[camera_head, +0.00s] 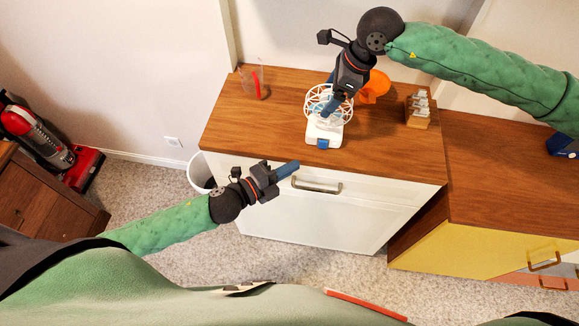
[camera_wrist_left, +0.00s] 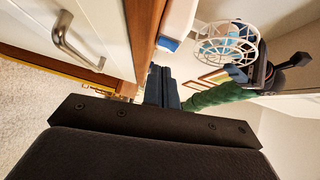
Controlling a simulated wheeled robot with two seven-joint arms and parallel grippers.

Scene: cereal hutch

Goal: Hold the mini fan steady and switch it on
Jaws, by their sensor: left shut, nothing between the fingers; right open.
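The mini fan has a white base with a blue patch on its front (camera_head: 324,133) and a round white cage. It stands upright on the wooden cabinet top (camera_head: 230,122) near the front edge. It also shows sideways in the left wrist view (camera_wrist_left: 228,42). My right gripper (camera_head: 333,104) comes down from above over the fan's cage, its fingers open; whether they touch the fan is hidden. My left gripper (camera_head: 287,170) is shut and empty, in front of the cabinet and below its top edge, apart from the fan. Its blue fingers show in the left wrist view (camera_wrist_left: 162,88).
A clear glass with something red (camera_head: 257,84) stands at the back left of the top. An orange object (camera_head: 374,86) is behind the fan, and a small wooden holder (camera_head: 418,110) is to the right. A drawer handle (camera_head: 317,187) sticks out near my left gripper.

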